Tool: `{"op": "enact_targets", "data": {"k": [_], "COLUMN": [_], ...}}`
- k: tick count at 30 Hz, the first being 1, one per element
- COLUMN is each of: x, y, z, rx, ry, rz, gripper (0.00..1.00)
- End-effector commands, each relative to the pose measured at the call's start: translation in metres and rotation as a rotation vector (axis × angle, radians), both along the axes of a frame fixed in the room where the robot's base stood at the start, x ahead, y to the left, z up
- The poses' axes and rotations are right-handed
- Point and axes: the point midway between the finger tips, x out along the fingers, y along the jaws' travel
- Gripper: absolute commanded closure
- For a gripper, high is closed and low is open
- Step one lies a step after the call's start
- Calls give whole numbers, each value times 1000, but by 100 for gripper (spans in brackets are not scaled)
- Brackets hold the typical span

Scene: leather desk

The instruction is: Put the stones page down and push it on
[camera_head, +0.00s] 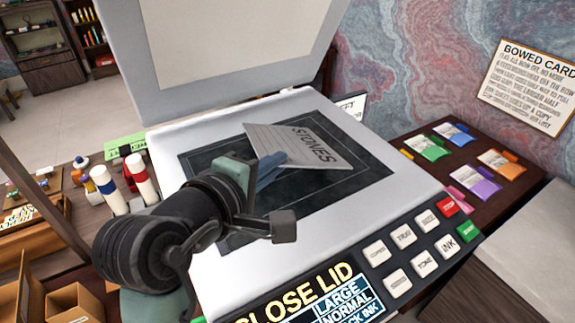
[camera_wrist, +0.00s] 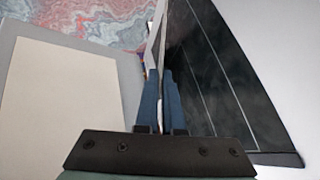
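The stones page (camera_head: 315,145), a pale sheet marked STONES with ruled lines, is tilted over the copier's dark glass (camera_head: 338,182). My gripper (camera_head: 277,160) has its blue fingers shut on the page's near left edge. In the wrist view the page (camera_wrist: 157,45) shows nearly edge-on between the fingers (camera_wrist: 163,80), beside the dark glass (camera_wrist: 215,85). The lettering faces up toward the head camera. I cannot tell whether the page's far edge touches the glass. The copier lid (camera_head: 235,40) stands open behind; its pale underside also shows in the wrist view (camera_wrist: 65,85).
A button panel (camera_head: 412,248) and a screen (camera_head: 310,305) reading CLOSE LID are on the copier's near side. Coloured cartridges (camera_head: 480,185) lie to the right. A BOWED CARD notice (camera_head: 530,85) hangs on the wall.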

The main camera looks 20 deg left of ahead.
Motion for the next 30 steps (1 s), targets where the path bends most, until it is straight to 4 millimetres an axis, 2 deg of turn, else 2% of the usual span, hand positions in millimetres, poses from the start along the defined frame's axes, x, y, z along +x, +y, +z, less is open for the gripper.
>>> {"op": "enact_targets", "data": {"k": [1, 3, 13, 30], "x": [0, 0, -4, -66], "y": [0, 0, 1, 6], "z": [0, 0, 3, 27], "rx": [0, 0, -1, -1], "ry": [0, 0, 0, 1], "rz": [0, 0, 1, 3], "gripper": [85, 76, 76, 76]}}
